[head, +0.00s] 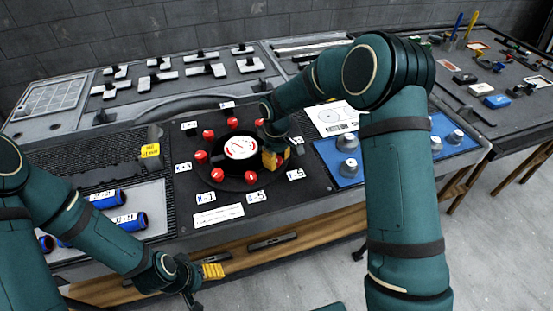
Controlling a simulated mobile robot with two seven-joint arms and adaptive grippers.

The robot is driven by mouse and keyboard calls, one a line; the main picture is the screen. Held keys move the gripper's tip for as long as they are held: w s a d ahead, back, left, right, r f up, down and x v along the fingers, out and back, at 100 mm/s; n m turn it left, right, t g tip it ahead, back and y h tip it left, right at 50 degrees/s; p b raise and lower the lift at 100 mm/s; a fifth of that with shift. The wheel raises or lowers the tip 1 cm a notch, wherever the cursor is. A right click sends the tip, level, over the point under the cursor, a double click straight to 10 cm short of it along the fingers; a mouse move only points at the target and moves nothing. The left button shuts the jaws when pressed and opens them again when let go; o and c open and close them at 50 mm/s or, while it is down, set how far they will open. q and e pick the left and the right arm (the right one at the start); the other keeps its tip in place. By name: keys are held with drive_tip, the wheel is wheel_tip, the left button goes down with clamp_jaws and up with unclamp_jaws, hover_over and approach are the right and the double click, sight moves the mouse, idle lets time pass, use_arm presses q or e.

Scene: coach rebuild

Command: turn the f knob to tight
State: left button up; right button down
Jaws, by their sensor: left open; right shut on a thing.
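A round dark plate with a white-and-red dial (240,147) at its centre carries a ring of red knobs, including ones at the front left (217,175) and front right (250,177). White tags stand around the ring; the lower-right tag (296,174) is too small to read surely. My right gripper (271,160), with yellow fingers, reaches down at the plate's right side and is shut on a red knob (287,153), mostly hidden by the fingers. Which letter this knob bears I cannot tell. My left gripper (200,280) is open and empty, in front of the bench edge.
Blue cylinders (130,221) lie in a tray at the left, near my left arm. A blue mat (330,158) with grey knobs lies right of the plate. Handled blocks (205,70) fill the back panel. My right arm covers the right middle.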

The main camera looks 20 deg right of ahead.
sight(277, 159)
drive_tip(key=m, duration=0.6)
drive_tip(key=shift+f+m, duration=0.1)
drive_tip(key=shift+m, duration=0.2)
idle(0.4)
drive_tip(key=c, duration=0.6)
unclamp_jaws()
wheel_tip(277, 159, up, 12)
drive_tip(key=shift+r, duration=0.1)
drive_tip(key=shift+s, duration=0.1)
